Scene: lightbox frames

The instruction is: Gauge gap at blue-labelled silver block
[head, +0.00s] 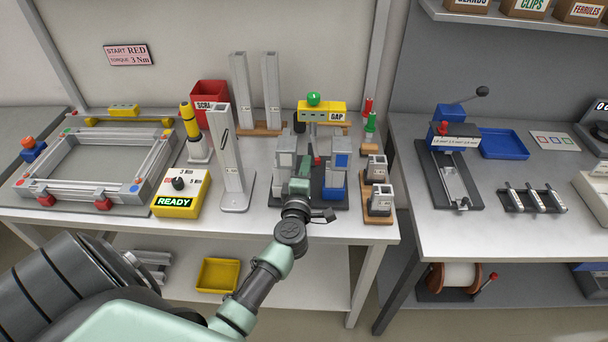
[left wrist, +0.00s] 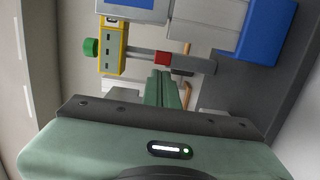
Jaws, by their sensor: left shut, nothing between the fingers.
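The silver block with the blue label (head: 342,161) stands upright on a blue base (head: 334,193), on the right side of a dark fixture plate. In the left wrist view its silver body (left wrist: 207,14) and blue base (left wrist: 268,35) lie along the top. The yellow GAP gauge (head: 321,110) with a green knob (head: 313,99) stands behind. It also shows in the left wrist view (left wrist: 112,46), with a red-tipped rod (left wrist: 162,57). My left gripper (head: 300,172) is shut and empty, left of the blue-labelled block and apart from it. In the wrist view its fingers (left wrist: 163,88) are together.
Another grey block (head: 285,156) stands at the fixture's left. A tall silver post (head: 229,160) and the yellow READY box (head: 181,192) are further left. Small silver blocks on a wooden stand (head: 378,200) are to the right. A second bench (head: 500,180) lies beyond a gap.

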